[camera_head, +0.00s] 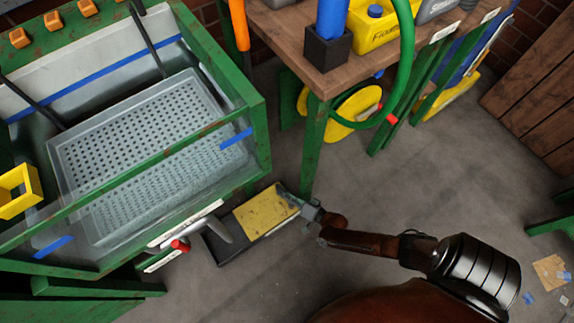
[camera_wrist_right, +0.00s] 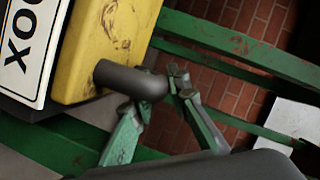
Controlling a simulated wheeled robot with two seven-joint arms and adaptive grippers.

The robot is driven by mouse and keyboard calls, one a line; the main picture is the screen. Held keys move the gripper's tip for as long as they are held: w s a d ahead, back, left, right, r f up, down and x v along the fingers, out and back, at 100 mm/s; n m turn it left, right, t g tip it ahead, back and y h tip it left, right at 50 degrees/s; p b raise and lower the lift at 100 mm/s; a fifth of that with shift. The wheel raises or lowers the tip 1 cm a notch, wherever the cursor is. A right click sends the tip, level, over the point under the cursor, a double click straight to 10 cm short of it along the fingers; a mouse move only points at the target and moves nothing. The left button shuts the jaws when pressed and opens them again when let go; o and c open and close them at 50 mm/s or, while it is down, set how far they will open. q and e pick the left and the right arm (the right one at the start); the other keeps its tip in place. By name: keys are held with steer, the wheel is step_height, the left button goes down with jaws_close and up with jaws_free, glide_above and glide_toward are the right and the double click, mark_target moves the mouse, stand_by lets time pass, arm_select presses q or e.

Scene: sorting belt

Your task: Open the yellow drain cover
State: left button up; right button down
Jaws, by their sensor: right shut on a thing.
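The yellow drain cover (camera_head: 264,213) is a scuffed yellow panel low down beside the green tank stand. A dark flat area (camera_head: 226,247) shows at its left. My right gripper (camera_head: 311,211) is at the cover's right edge. In the right wrist view the yellow cover (camera_wrist_right: 116,38) has a white lettered plate on its side and a dark grey rounded handle (camera_wrist_right: 132,80). The right fingers (camera_wrist_right: 170,82) are shut at the handle's end; their exact contact is partly hidden. How far the cover is tilted is unclear. My left gripper is not in view.
A green-framed tank (camera_head: 258,110) with a perforated tray (camera_head: 60,160) stands at left. A wooden workbench (camera_head: 285,35) with green legs stands behind the cover. A red-tipped valve (camera_head: 181,245) is near the cover's left. The floor (camera_head: 430,185) at right is mostly clear.

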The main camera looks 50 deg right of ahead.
steer(key=shift+s+f, duration=0.15)
steer(key=c, duration=1.8)
jaws_free()
steer(key=shift+c, duration=0.2)
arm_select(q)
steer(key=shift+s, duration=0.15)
arm_select(e)
steer(key=v, duration=1.2)
